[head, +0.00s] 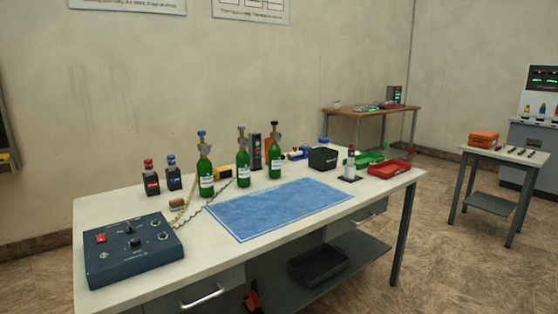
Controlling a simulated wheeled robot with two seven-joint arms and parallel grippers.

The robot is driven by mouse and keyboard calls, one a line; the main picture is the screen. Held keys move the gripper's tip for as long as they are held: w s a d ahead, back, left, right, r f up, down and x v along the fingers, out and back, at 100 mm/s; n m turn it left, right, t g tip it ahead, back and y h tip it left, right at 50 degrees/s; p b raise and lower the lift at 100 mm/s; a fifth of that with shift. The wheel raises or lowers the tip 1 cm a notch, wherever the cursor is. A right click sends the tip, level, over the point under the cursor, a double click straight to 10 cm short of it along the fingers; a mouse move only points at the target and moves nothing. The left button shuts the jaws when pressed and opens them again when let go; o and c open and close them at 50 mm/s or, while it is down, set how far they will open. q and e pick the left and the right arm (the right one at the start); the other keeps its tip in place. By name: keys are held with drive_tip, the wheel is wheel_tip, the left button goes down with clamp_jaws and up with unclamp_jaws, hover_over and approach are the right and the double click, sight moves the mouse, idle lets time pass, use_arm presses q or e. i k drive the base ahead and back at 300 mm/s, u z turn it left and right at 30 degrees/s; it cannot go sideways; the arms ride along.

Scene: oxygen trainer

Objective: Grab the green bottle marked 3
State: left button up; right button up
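Three green bottles stand upright in a row at the back of the white table. The left bottle (206,178) has a blue top, the middle bottle (243,172) has a brownish valve, and the right bottle (275,160) has a dark top. Each carries a white label. The marks on the labels are too small to read, so I cannot tell which one is marked 3. Neither of my grippers shows in the head view.
A blue mat (280,208) lies clear in front of the bottles. A blue control box (134,249) sits at the table's left front, with a coiled cord near the left bottle. Two dark small bottles (151,182) stand behind.

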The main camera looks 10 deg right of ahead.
sight(204, 166)
drive_tip(key=z, duration=1.15)
drive_tip(key=i, duration=1.75)
drive_tip(key=u, duration=1.5)
